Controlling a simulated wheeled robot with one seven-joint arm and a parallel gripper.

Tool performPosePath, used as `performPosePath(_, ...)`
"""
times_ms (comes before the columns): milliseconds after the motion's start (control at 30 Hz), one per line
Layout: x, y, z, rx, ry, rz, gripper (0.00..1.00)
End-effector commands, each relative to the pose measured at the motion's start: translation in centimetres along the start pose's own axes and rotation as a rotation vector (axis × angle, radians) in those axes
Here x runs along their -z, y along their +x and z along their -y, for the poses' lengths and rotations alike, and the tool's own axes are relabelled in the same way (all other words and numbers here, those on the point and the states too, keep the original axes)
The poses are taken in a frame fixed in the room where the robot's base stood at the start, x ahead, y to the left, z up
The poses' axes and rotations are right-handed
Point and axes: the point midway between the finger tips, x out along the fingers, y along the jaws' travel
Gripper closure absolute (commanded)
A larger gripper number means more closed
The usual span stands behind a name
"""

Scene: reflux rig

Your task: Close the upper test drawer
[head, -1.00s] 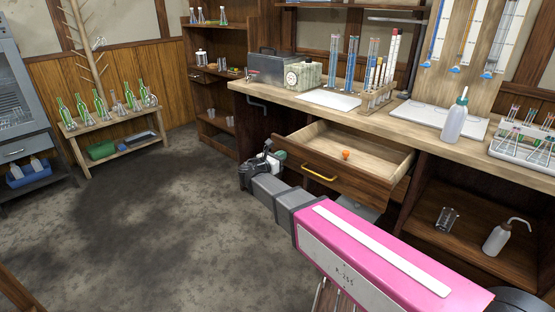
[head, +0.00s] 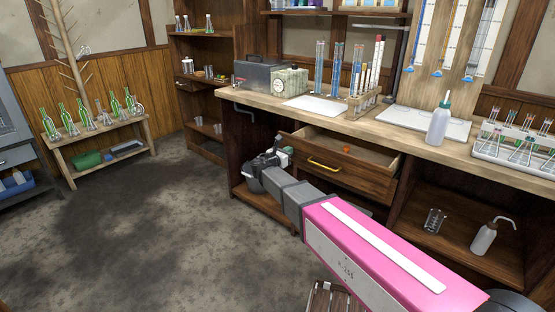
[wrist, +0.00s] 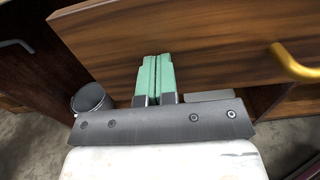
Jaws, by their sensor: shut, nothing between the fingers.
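The upper drawer (head: 345,174) has a brown wooden front with a yellow handle (head: 324,163). It stands partly out from under the bench, and its pale inside shows with a small orange item (head: 345,150) in it. My gripper (head: 285,152) is at the left end of the drawer front. In the wrist view its green fingers (wrist: 155,76) are shut and empty, their tips against or very close to the drawer front (wrist: 200,40). The handle (wrist: 294,62) lies to their right. I cannot tell for certain whether they touch.
The benchtop (head: 270,101) holds a grey case, a tube rack and a squeeze bottle (head: 439,120). The open shelf at right (head: 460,250) holds a beaker and a wash bottle. A low bottle stand (head: 100,140) is at left. The floor (head: 170,220) between is clear.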

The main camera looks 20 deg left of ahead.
Motion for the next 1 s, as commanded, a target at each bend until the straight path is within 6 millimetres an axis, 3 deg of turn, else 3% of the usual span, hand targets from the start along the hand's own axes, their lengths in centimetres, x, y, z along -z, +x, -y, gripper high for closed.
performPosePath(33, 0.1, 1.8, -0.2, 0.003, 0.0, 0.0, 1.0)
performPosePath(200, 0.1, 6.4, -0.2, 0.002, 0.0, 0.0, 1.0)
performPosePath(500, 0.0, 12.8, -0.2, 0.001, 0.0, 0.0, 1.0)
performPosePath(700, 0.0, 15.1, -0.1, 0.0, 0.0, 0.0, 1.0)
performPosePath(1000, 0.0, 16.2, -0.1, 0.0, 0.0, 0.0, 1.0)
